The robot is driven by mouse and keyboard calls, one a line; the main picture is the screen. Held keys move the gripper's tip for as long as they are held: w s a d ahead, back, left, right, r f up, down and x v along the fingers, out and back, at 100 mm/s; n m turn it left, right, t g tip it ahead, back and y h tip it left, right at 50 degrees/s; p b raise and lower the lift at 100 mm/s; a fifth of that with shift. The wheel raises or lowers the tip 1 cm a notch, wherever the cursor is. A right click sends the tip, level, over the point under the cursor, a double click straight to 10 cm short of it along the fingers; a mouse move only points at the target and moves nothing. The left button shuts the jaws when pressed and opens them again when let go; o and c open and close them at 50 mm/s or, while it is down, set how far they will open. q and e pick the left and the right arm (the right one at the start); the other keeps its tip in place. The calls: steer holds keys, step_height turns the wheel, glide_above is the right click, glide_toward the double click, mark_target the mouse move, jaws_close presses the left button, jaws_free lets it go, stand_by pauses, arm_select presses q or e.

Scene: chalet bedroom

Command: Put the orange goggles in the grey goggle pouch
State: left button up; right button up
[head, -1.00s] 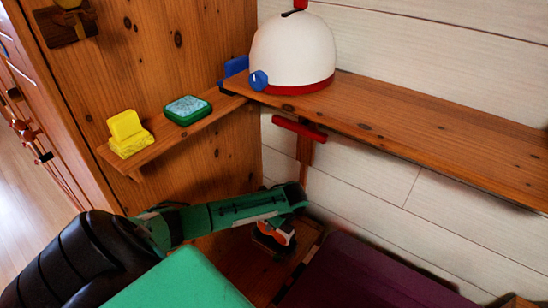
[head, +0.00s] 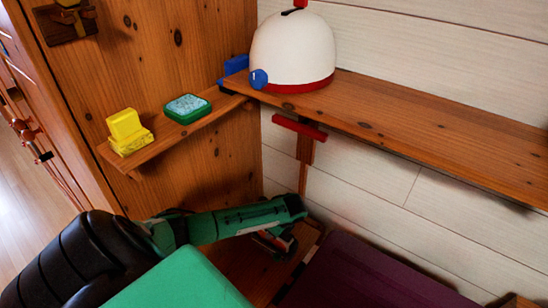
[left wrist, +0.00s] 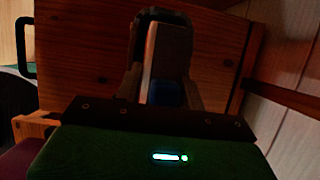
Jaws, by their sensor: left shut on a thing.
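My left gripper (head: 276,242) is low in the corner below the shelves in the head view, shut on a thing. I cannot make out the grey goggle pouch in either view. My right gripper is not in view.
A long shelf (head: 430,128) bears a white helmet (head: 292,52). A small side shelf (head: 152,150) bears a yellow block (head: 127,130) and a green-edged box (head: 187,108). A red-topped bracket (head: 299,128) sticks out beneath. A dark purple surface (head: 365,275) lies right of my gripper.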

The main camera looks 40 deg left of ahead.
arm_select(q)
steer(key=o, duration=1)
steer(key=shift+o, duration=0.2)
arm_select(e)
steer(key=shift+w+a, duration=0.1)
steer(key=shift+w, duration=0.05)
arm_select(q)
steer(key=shift+r, duration=0.1)
steer(key=shift+r, duration=0.35)
steer(key=v, duration=1.2)
steer(key=shift+p, duration=0.35)
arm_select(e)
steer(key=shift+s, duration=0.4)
arm_select(q)
steer(key=shift+r, duration=0.1)
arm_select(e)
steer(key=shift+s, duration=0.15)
